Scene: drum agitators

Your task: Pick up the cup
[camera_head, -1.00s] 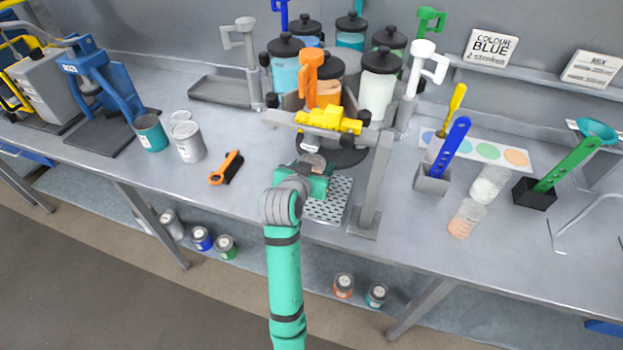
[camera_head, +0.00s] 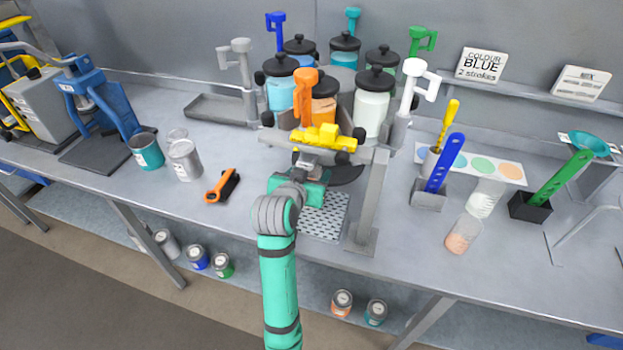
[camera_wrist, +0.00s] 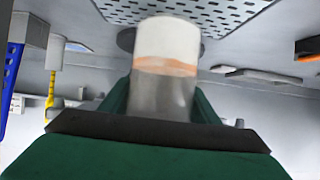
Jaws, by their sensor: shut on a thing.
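The cup (camera_wrist: 166,50) is a clear tumbler with a pale upper part, an orange band and a grey lower part in the wrist view. My gripper (camera_wrist: 165,105) is shut on it, with the green fingers on either side. In the head view my green gripper (camera_head: 311,187) is just in front of the dispenser, over the far part of the perforated plate (camera_head: 325,217). The cup is mostly hidden there by the gripper and the yellow valve (camera_head: 328,138).
A grey post (camera_head: 369,200) stands close to the right of my gripper. Paint jars (camera_head: 371,105) stand behind. Two clear tumblers (camera_head: 463,233) and a blue-handled tool (camera_head: 446,163) are at right.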

